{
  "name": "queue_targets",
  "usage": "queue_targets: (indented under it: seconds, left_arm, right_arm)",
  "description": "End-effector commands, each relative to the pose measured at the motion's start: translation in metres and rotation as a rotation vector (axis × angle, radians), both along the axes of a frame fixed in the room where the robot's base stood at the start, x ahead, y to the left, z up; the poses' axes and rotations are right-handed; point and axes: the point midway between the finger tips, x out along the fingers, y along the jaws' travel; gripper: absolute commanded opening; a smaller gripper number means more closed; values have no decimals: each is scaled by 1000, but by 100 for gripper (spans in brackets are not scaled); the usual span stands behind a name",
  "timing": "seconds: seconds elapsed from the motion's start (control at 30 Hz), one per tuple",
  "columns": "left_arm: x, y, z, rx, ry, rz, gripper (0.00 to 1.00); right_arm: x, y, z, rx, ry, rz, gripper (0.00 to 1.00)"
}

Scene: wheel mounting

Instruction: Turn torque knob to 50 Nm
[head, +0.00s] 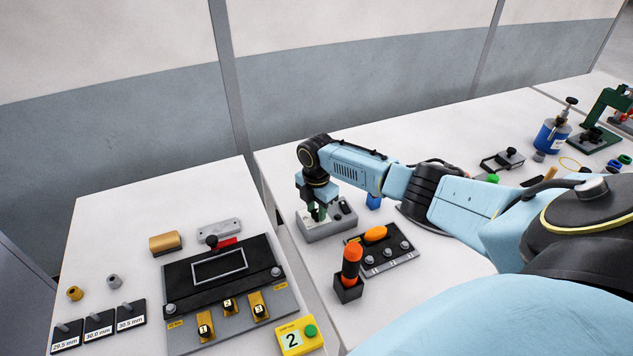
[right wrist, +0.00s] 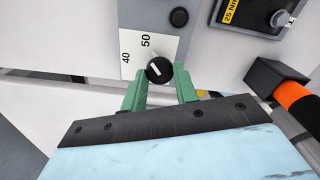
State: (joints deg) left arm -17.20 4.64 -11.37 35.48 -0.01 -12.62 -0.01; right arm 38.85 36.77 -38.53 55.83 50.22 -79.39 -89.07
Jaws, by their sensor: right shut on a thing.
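The black torque knob (right wrist: 159,70) sits on a grey box with a white scale plate (right wrist: 138,52) in the right wrist view. The plate reads 40 and 50. The knob's white mark points to the upper left, on the side of these numbers; I cannot tell its exact setting. My right gripper (right wrist: 161,81) has its green fingers on both sides of the knob and is shut on it. In the head view, the same gripper (head: 318,212) points down over the grey box (head: 328,231) and hides the knob. My left gripper is not in view.
A black holder with an orange-handled tool (head: 351,264) stands in front of the box. A dark tray with knobs (head: 382,252) and an orange piece lies to its right. A left table bears a black fixture (head: 220,270) and a yellow box (head: 299,337). A gap separates the tables.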

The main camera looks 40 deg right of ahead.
Motion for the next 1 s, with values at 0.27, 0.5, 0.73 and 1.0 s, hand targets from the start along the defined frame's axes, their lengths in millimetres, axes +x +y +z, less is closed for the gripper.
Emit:
queue_targets:
  seconds: [0.27, 0.5, 0.73, 1.0]
  left_arm:
    - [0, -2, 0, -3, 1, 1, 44]
    - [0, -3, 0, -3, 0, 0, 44]
    - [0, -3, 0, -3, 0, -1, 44]
    - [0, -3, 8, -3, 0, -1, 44]
  right_arm:
    - [0, -2, 1, -2, -2, -4, 31]
    - [0, -1, 1, -1, -1, -2, 51]
    - [0, 0, 2, 0, -1, -1, 51]
    - [1, -1, 44, -1, -5, 0, 51]
